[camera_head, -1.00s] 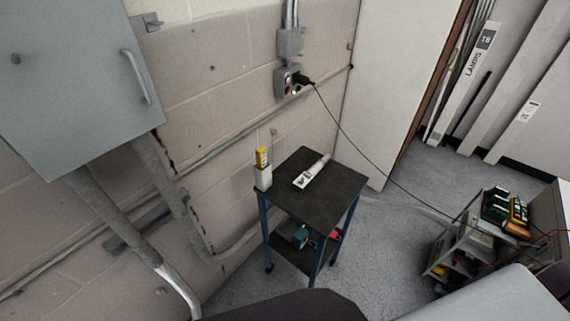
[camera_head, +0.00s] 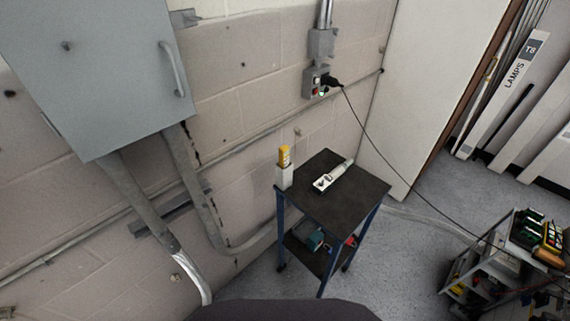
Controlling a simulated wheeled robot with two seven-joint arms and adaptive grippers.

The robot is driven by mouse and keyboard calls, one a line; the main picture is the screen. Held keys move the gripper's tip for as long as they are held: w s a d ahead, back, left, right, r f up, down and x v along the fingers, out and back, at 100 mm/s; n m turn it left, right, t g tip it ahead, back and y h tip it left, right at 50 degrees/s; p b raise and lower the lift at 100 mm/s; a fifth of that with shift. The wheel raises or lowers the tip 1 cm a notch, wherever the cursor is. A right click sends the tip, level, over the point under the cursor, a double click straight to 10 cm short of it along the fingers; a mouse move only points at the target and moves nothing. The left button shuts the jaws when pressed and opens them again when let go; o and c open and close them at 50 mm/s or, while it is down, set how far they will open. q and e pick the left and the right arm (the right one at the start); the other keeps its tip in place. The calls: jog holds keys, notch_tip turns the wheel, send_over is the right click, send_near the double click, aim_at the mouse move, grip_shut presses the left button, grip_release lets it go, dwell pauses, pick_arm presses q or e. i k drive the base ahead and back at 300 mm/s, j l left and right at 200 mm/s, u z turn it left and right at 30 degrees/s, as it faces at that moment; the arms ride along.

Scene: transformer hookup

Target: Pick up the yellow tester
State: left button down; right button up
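A yellow tester (camera_head: 284,156) stands upright in a white holder (camera_head: 284,178) at the left corner of a small dark-topped cart (camera_head: 345,203). Only its upper part shows above the holder. A white power strip or similar long device (camera_head: 333,175) lies on the cart top to its right. Neither of my grippers is in view. A dark rounded shape at the bottom edge seems to be part of my own body.
A grey wall cabinet (camera_head: 95,70) with conduits is at left. A socket box (camera_head: 316,82) holds a plug whose black cable (camera_head: 400,186) runs to a second cart (camera_head: 505,262) at right, carrying instruments. Grey floor (camera_head: 410,250) lies between the carts.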

aim_at(284, 151)
jog(key=l+u, duration=0.65)
jog(key=u, duration=0.15)
jog(key=k, duration=0.05)
